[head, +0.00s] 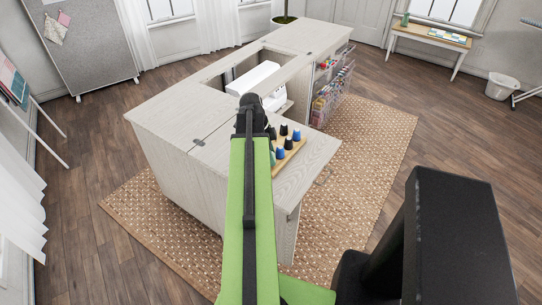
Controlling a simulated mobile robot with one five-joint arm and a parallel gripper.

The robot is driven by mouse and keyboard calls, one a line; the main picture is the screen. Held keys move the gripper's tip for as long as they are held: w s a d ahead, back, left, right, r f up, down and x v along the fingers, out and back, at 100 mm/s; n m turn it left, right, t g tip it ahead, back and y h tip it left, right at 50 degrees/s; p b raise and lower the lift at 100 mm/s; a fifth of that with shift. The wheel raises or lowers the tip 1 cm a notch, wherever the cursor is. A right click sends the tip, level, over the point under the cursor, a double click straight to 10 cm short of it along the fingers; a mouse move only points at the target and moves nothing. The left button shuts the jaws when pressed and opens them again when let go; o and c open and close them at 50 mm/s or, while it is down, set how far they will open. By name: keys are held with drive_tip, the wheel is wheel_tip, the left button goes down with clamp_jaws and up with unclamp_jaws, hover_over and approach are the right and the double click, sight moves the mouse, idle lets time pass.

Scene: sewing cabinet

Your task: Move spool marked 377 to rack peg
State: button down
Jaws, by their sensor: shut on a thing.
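My gripper (250,104) is a black shape at the far end of my green arm, over the cabinet top. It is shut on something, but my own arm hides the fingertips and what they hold. A light wooden rack (291,157) stands on the cabinet's near right part, just right of my gripper. Several dark and blue spools (279,153) stand on it, some with a white part. My arm covers the rack's left side. No number can be read on any spool, and no bare peg can be made out.
The pale wooden sewing cabinet (170,103) has an open well with a white sewing machine (262,82) behind my gripper. Clear bins of thread (328,97) hang on its right side. A woven rug (366,140) lies around it. The near right cabinet leaf (305,170) has bare room.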

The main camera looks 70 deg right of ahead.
drive_tip(key=c, duration=0.9)
unclamp_jaws()
drive_tip(key=p+v, duration=1.7)
drive_tip(key=shift+r, duration=0.2)
drive_tip(key=shift+w+a, duration=0.1)
drive_tip(key=shift+w, duration=0.15)
